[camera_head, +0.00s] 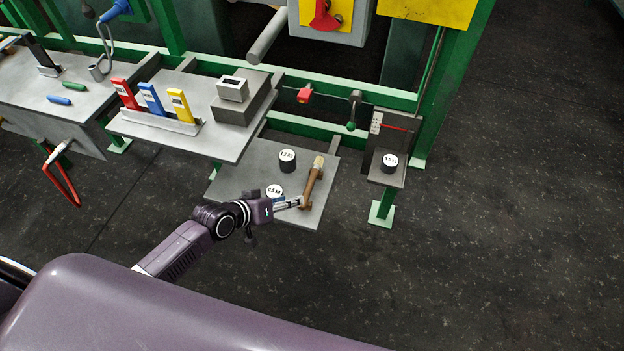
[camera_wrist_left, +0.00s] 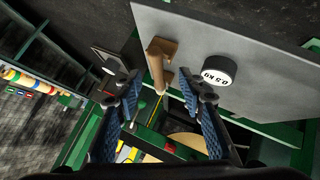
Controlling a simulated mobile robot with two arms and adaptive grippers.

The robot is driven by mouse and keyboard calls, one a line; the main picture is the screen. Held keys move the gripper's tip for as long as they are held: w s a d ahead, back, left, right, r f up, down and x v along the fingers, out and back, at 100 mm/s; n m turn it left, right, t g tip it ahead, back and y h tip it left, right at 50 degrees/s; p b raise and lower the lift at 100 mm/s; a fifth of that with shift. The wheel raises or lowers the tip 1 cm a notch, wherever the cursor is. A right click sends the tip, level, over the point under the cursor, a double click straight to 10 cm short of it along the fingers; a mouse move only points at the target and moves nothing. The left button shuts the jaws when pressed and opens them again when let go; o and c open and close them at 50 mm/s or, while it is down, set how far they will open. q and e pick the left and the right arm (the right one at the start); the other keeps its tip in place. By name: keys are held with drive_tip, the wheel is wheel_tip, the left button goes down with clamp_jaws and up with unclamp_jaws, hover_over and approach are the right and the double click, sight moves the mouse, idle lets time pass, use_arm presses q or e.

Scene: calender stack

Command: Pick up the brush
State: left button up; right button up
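The brush (camera_head: 313,181) has a brown handle and a pale tan end. It rests on the right part of the low grey shelf (camera_head: 240,182), with its pale end away from me. My left gripper (camera_head: 299,202) is at the brush's near end. In the left wrist view the gripper (camera_wrist_left: 160,82) is open, its fingers apart on either side of the brown handle's end (camera_wrist_left: 160,62). I cannot tell whether a finger touches it. My right gripper is not in view.
A 0.5 kg weight (camera_head: 274,191) stands close to my left gripper, with another dark weight (camera_head: 287,161) behind it. A higher grey shelf (camera_head: 190,140) holds red, blue and yellow pieces. A third weight (camera_head: 389,162) stands on a small stand. The floor at right is clear.

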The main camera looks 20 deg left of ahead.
sight(304, 193)
use_arm(q)
drive_tip(key=shift+w+f, duration=0.15)
drive_tip(key=shift+w, duration=0.25)
drive_tip(key=x, duration=0.4)
drive_tip(key=r+x, duration=0.1)
drive_tip(key=x, duration=0.2)
drive_tip(key=shift+w+d+f+b, duration=0.1)
drive_tip(key=shift+w+d+b, duration=0.1)
drive_tip(key=shift+w+b, duration=0.15)
clamp_jaws()
